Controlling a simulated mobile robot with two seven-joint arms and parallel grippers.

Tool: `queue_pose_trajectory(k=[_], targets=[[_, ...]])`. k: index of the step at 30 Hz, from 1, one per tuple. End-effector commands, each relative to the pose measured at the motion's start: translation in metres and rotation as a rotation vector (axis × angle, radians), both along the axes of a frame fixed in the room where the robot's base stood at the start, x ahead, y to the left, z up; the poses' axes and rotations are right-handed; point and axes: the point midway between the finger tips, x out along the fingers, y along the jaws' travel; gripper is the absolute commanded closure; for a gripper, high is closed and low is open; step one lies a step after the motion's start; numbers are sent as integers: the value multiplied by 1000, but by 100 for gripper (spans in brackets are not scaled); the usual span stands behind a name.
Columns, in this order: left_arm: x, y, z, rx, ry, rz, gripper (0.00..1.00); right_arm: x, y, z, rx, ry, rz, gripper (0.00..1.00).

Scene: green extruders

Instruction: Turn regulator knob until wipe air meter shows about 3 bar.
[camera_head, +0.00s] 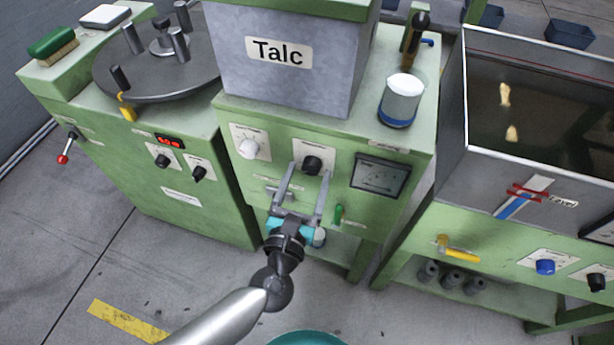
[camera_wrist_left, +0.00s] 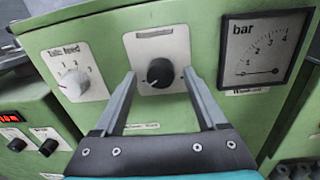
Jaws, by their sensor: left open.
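The black regulator knob (camera_head: 312,165) sits on a white plate on the green machine front, below the Talc box. It also shows in the left wrist view (camera_wrist_left: 160,72). My left gripper (camera_head: 308,170) is open, with one finger on each side of the knob and a gap on both sides. The square bar meter (camera_head: 380,175) is right of the knob. In the left wrist view the meter (camera_wrist_left: 264,50) has a scale marked 1 to 4, and its needle lies nearly flat near the bottom, below the 1. My right gripper is not in view.
A white knob (camera_head: 248,148) is left of the regulator knob. The Talc box (camera_head: 290,65) and a blue-white cup (camera_head: 400,100) stand on top. A grey water tank (camera_head: 540,110) is at the right.

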Motion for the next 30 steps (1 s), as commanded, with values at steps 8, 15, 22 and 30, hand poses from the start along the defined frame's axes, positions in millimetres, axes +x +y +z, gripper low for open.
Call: queue_pose_trajectory(k=[8,15,22,30], targets=[[0,0,0,1,0,0,40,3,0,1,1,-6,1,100],[-1,0,0,1,0,0,67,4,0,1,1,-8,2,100],[0,0,0,1,0,1,93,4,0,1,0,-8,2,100],[0,1,0,4,-1,1,100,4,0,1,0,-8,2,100]])
